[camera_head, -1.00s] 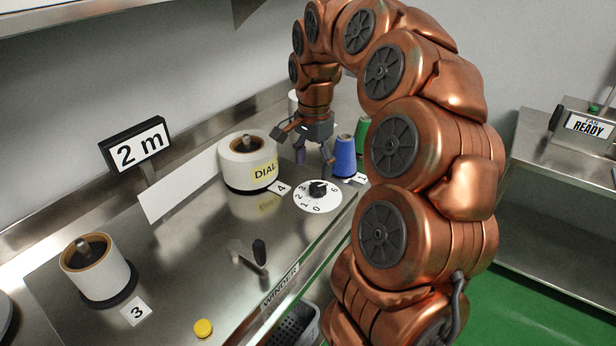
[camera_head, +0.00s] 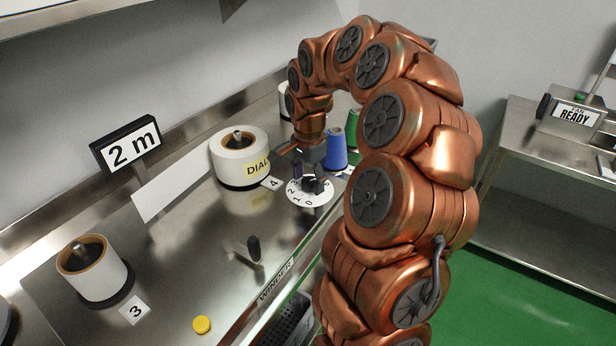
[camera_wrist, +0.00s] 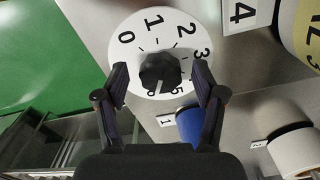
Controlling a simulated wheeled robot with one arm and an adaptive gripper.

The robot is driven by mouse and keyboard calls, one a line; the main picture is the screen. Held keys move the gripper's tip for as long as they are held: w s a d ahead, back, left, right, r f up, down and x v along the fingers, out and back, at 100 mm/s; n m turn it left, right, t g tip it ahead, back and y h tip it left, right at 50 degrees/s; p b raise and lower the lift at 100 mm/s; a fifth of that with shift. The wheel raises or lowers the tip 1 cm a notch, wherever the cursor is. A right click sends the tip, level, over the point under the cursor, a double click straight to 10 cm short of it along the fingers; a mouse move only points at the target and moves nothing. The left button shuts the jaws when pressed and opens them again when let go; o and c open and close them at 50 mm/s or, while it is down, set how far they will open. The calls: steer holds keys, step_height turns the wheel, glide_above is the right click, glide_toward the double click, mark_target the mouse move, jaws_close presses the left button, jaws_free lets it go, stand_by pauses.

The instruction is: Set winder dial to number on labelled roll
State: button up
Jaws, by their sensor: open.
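The round white dial (camera_head: 297,199) lies on the steel winder top with printed numbers and a black knob. In the wrist view, the black knob (camera_wrist: 160,71) stands between the two fingers of my open gripper (camera_wrist: 160,77), with a gap on each side. My gripper (camera_head: 307,179) is over the dial in the head view. The labelled white roll (camera_head: 228,172) stands behind-left of the dial with a yellow DIAL label (camera_head: 257,167); its number is not clearly readable.
A card 4 (camera_head: 271,184) lies between roll and dial. A blue cone (camera_head: 336,150) and green cone (camera_head: 354,140) stand close behind my gripper. A crank handle (camera_head: 254,249), yellow cap (camera_head: 202,325) and another roll (camera_head: 98,281) by card 3 (camera_head: 135,311) are nearer.

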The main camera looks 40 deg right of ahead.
steer(key=c, duration=1.1)
steer(key=shift+c, duration=0.2)
